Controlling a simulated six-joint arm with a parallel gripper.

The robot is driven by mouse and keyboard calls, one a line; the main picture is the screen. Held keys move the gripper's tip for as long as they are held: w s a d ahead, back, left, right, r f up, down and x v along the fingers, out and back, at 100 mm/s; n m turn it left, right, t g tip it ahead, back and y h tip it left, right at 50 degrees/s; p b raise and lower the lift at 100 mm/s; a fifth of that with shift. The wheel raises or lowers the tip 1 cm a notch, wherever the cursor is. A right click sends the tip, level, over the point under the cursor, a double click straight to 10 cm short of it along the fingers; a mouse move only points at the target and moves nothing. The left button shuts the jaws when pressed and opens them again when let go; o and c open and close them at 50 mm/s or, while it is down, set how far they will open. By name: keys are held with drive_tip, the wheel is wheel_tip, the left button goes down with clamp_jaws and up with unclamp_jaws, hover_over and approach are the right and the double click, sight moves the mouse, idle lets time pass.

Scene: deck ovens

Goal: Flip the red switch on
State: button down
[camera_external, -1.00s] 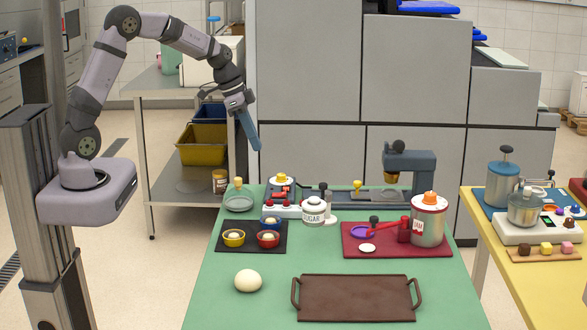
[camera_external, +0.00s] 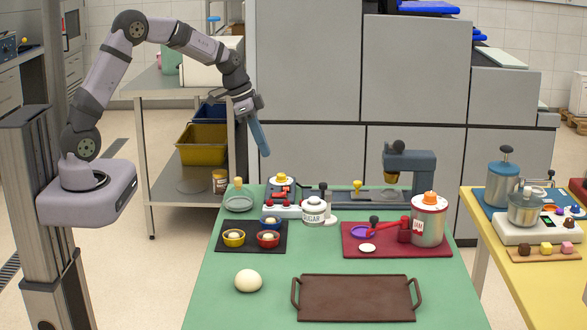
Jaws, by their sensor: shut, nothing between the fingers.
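My gripper (camera_external: 265,153) is shut and empty. It points down in the air above the far left end of the green table, apart from everything on it. A small grey and white device (camera_external: 295,211) stands on the table below it and slightly to the right. Red parts (camera_external: 277,192) show on the device's dark upper part, beside a yellow-topped knob, and small red knobs (camera_external: 270,203) sit along its front. The red switch is likely among these parts, but they are too small to tell which it is or whether it is on.
A white sugar jar (camera_external: 314,211) stands right of the device. A glass dish with a yellow knob (camera_external: 238,200) is to its left. A black mat (camera_external: 227,247) holds small coloured bowls. A red tray (camera_external: 390,252) holds a jam jar. Tall grey ovens (camera_external: 310,60) stand behind the table.

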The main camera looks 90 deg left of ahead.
sight(283, 194)
drive_tip(key=p+x, duration=0.4)
drive_tip(key=x, duration=0.7)
drive_tip(key=shift+w+f, duration=0.15)
drive_tip(key=shift+f, duration=0.35)
drive_tip(key=shift+f, duration=0.1)
drive_tip(key=shift+w+f+b, duration=0.2)
drive_tip(key=shift+f+b, duration=0.05)
drive_tip(key=shift+b, duration=0.4)
drive_tip(key=shift+r, duration=0.25)
drive_tip(key=shift+s+f, duration=0.15)
